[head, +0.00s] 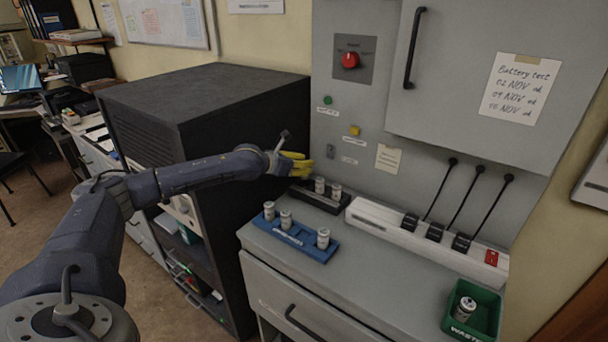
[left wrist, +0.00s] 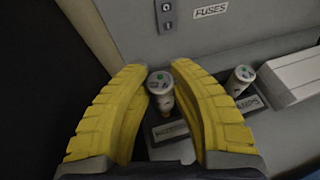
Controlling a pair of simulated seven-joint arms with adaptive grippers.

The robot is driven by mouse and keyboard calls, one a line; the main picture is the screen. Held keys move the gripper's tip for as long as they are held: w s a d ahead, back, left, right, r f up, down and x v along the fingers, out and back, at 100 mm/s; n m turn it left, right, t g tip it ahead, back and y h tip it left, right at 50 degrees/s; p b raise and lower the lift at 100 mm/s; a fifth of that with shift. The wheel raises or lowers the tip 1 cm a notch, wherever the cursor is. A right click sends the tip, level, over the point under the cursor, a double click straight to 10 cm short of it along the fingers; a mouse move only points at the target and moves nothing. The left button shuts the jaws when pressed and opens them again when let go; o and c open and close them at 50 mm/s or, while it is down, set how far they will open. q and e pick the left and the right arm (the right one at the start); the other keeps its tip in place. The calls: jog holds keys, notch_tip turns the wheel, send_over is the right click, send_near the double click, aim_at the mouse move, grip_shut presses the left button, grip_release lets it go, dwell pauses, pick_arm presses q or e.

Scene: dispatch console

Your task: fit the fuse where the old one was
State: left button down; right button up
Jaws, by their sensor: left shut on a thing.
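My left gripper (head: 297,163), with yellow fingers, is at the left end of the black fuse holder (head: 309,198), a little above it. The fingers hide this fuse in the head view. I cannot tell whether it touches the holder. A used-looking fuse (head: 465,308) lies in the green waste bin (head: 486,307). My right gripper is out of view.
A blue rack (head: 303,241) with three upright fuses and a gap stands in front of the black holder. A white strip (head: 420,238) with black levers is to the right. A dark cabinet (head: 200,95) stands left, close under my arm. The grey panel rises behind.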

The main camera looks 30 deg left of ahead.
pick_arm(q)
jog(key=shift+f, duration=2)
jog(key=c, duration=1.2)
grip_release()
jog(key=shift+f, duration=0.1)
jog(key=v, duration=1.2)
jog(key=shift+d, duration=0.1)
